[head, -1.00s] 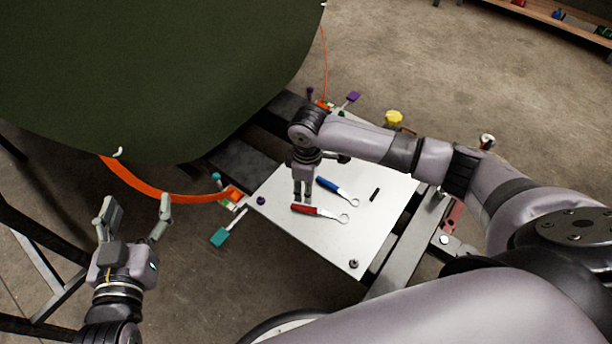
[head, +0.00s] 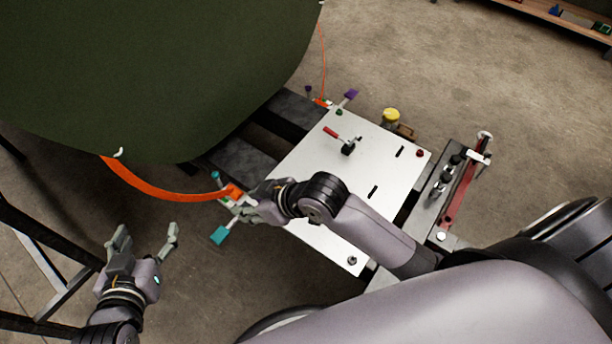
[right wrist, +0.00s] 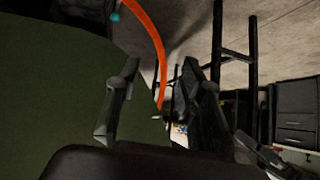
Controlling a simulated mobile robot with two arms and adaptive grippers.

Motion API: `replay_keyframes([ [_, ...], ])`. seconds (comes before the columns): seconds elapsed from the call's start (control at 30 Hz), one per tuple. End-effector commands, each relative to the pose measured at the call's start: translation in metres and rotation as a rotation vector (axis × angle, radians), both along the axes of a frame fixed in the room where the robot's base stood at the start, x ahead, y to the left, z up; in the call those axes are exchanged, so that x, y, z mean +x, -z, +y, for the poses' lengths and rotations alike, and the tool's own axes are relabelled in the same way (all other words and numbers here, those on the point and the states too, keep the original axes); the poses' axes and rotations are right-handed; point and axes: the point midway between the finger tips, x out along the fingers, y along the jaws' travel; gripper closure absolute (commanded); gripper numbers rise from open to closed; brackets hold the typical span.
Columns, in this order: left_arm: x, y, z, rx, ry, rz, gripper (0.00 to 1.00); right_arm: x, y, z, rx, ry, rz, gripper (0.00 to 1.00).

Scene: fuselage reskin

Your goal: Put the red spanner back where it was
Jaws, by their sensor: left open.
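I do not see the red spanner now; my right arm covers the part of the white plate (head: 310,165) where it lay earlier, beside a blue spanner that is hidden too. A small red handle on a black block (head: 347,148) stands on the plate's far part; it looks like a clamp. My right gripper (head: 250,208) is at the plate's left edge, near the orange strap's end. My left gripper (head: 146,236) is open and empty over the floor, left of the plate.
The orange strap (head: 165,194) hangs below the dark green fuselage skin (head: 150,70). A teal tag (head: 220,235) is close to my right gripper. A yellow-topped item (head: 391,115) and a red bar (head: 459,195) are beside the plate. The plate's far half is mostly clear.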

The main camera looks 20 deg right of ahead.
Motion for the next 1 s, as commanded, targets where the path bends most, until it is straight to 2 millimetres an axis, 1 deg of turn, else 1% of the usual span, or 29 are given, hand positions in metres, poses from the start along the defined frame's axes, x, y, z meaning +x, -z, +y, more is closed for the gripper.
replay_keyframes([
  [0.03,0.0,0.0,0.0,0.0,0.0,0.0,0.33,-0.006,-0.012,-0.009,0.048,0.076,-0.039,0.64],
  [0.07,0.0,0.0,0.0,0.0,0.0,0.0,0.33,-0.008,-0.019,-0.017,0.067,0.123,-0.068,0.64],
  [0.1,0.0,0.0,0.0,0.0,0.0,0.0,0.33,-0.01,-0.029,-0.03,0.085,0.185,-0.104,0.64],
  [0.17,0.0,0.0,0.0,0.0,0.001,0.0,0.33,-0.014,-0.041,-0.051,0.098,0.271,-0.152,0.64],
  [0.2,0.0,0.0,0.0,0.0,0.001,0.0,0.33,-0.017,-0.048,-0.065,0.098,0.321,-0.181,0.64],
  [0.3,0.0,0.0,0.0,0.0,0.001,0.0,0.33,-0.024,-0.062,-0.094,0.088,0.415,-0.236,0.64],
  [0.4,0.0,0.0,0.0,0.0,0.001,0.0,0.33,-0.03,-0.069,-0.111,0.076,0.465,-0.268,0.64],
  [0.53,0.0,0.0,0.0,-0.001,0.001,-0.001,0.33,-0.031,-0.072,-0.118,0.069,0.484,-0.28,0.64],
  [1.0,0.001,-0.002,0.001,0.0,-0.002,-0.005,0.33,-0.031,-0.072,-0.117,0.069,0.479,-0.278,0.64],
])
